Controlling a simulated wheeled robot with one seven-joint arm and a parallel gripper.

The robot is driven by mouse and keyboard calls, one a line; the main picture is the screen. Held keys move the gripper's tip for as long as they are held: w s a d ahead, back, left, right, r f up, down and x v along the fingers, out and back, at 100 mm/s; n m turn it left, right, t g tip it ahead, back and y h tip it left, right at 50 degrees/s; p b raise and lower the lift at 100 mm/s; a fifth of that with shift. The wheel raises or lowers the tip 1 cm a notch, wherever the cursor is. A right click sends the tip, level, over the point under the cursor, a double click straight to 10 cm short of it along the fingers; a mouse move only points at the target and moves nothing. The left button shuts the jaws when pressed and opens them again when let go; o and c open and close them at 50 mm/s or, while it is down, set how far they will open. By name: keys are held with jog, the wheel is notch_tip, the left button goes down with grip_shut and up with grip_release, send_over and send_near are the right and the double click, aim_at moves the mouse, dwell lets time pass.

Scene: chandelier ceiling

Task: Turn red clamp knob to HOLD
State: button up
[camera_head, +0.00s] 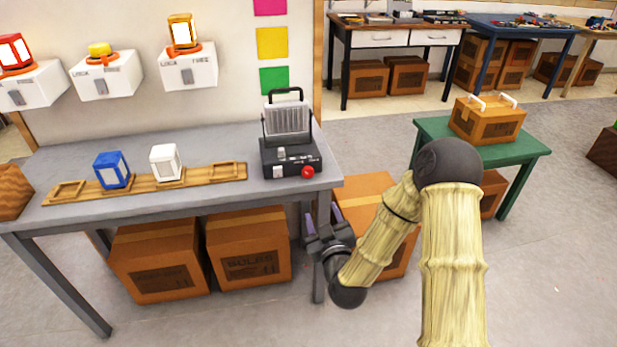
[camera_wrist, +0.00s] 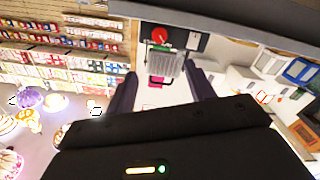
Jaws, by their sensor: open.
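The red clamp knob (camera_head: 308,172) is on the front right of a black device (camera_head: 290,155) with a grey ribbed panel and a top handle. The device stands on the right end of the grey table. The knob also shows in the wrist view (camera_wrist: 160,36), between and beyond my fingers. My gripper (camera_head: 321,217) is open and empty, beside the table's right front corner and below the knob, apart from it. Its fingers also show in the wrist view (camera_wrist: 160,92). I cannot read a HOLD mark or the knob's setting.
The grey table (camera_head: 215,140) holds a wooden rack (camera_head: 150,184) with a blue lantern (camera_head: 112,170) and a white lantern (camera_head: 166,162). Cardboard boxes (camera_head: 248,247) sit below. A green table (camera_head: 520,150) bears an orange box (camera_head: 488,122). Open floor lies at the right.

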aim_at(309, 173)
jog(key=x, duration=1.7)
jog(key=shift+w+a+f, duration=0.1)
jog(key=shift+w+f, duration=0.05)
jog(key=shift+w, duration=0.05)
jog(key=shift+c, duration=0.4)
jog(key=c, duration=0.9)
jog(key=shift+m, duration=0.4)
jog(key=m+b, duration=0.2)
jog(key=m, duration=0.3)
jog(key=m+b, duration=0.1)
jog(key=m, duration=0.1)
jog(key=m+b, duration=0.1)
jog(key=m, duration=0.1)
jog(key=shift+d+m, duration=0.25)
jog(key=shift+m, duration=0.15)
